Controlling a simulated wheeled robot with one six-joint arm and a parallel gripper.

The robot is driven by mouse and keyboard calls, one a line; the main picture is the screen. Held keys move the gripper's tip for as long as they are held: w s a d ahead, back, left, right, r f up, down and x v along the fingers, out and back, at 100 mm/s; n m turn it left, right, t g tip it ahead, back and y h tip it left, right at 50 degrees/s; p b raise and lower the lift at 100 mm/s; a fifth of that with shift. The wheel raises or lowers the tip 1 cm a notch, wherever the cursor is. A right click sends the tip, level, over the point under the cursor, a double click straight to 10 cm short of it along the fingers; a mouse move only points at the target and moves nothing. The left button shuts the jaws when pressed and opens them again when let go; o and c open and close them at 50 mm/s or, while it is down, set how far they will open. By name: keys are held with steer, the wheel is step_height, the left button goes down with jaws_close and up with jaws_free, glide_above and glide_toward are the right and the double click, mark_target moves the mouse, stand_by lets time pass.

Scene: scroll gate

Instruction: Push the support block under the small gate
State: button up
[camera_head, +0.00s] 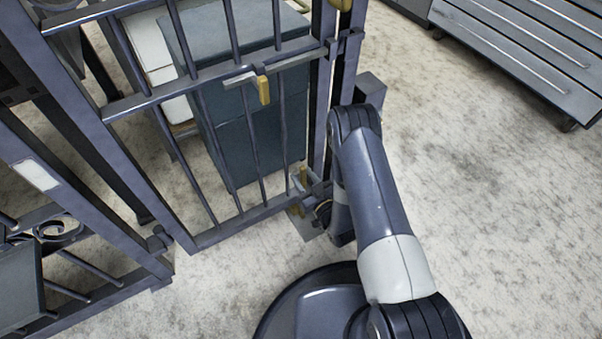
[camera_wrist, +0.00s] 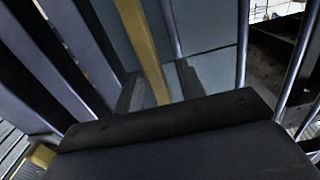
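The small gate (camera_head: 245,215) is a dark barred panel with a brass latch handle (camera_head: 264,89) on its middle rail. At the foot of its free, right-hand end is a small grey piece (camera_head: 305,226) with brass parts. It may be the support block, but my arm partly hides it, and I cannot tell whether it is under the bottom rail. My gripper (camera_head: 303,183) is low beside this corner. In the wrist view, the two fingers (camera_wrist: 160,88) stand apart, with a brass bar (camera_wrist: 143,45) showing between or beyond them. Contact cannot be told.
A dark teal cabinet (camera_head: 255,140) stands behind the gate bars. Another barred panel with scrollwork (camera_head: 60,225) is at the left. The pale floor (camera_head: 500,220) at the right is clear.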

steer(key=p+v, duration=0.2)
steer(key=v, duration=0.7)
steer(key=b+x, duration=0.3)
steer(key=x, duration=0.7)
steer(key=shift+w+d, duration=0.1)
steer(key=shift+w, duration=0.25)
steer(key=shift+d+p, duration=0.35)
steer(key=shift+d, duration=0.5)
